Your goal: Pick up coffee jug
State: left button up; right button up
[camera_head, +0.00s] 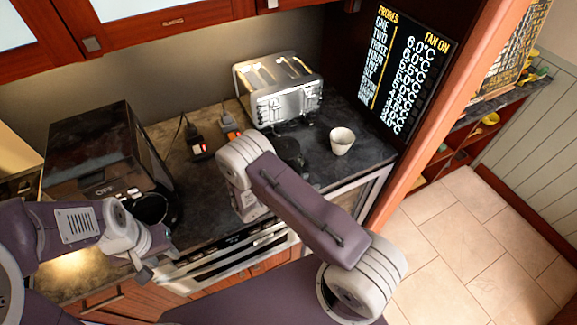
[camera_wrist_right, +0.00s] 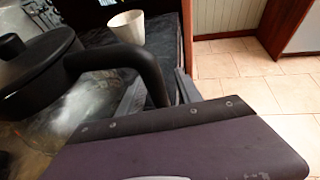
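The coffee jug (camera_wrist_right: 75,118), clear glass with a black lid (camera_wrist_right: 38,72) and a black curved handle (camera_wrist_right: 150,68), fills the left of the right wrist view. In the head view its dark top (camera_head: 289,150) shows behind my right arm, on the counter. My right gripper (camera_wrist_right: 183,88) is close beside the handle; my purple gripper body covers the lower picture. Whether its fingers are open or touch the handle cannot be told, and the head view hides them behind my arm. My left gripper (camera_head: 158,266) is open and empty at the counter's front edge, below the coffee machine.
A black coffee machine (camera_head: 95,150) stands at the left. A silver toaster (camera_head: 280,90) is at the back, and a white cup (camera_head: 342,140) stands right of the jug. The oven front (camera_head: 225,262) is below the dark counter. Tiled floor lies open at the right.

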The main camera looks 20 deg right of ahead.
jog(key=shift+s+a+r, duration=0.1)
jog(key=shift+a, duration=0.05)
grip_shut()
dwell(1.1)
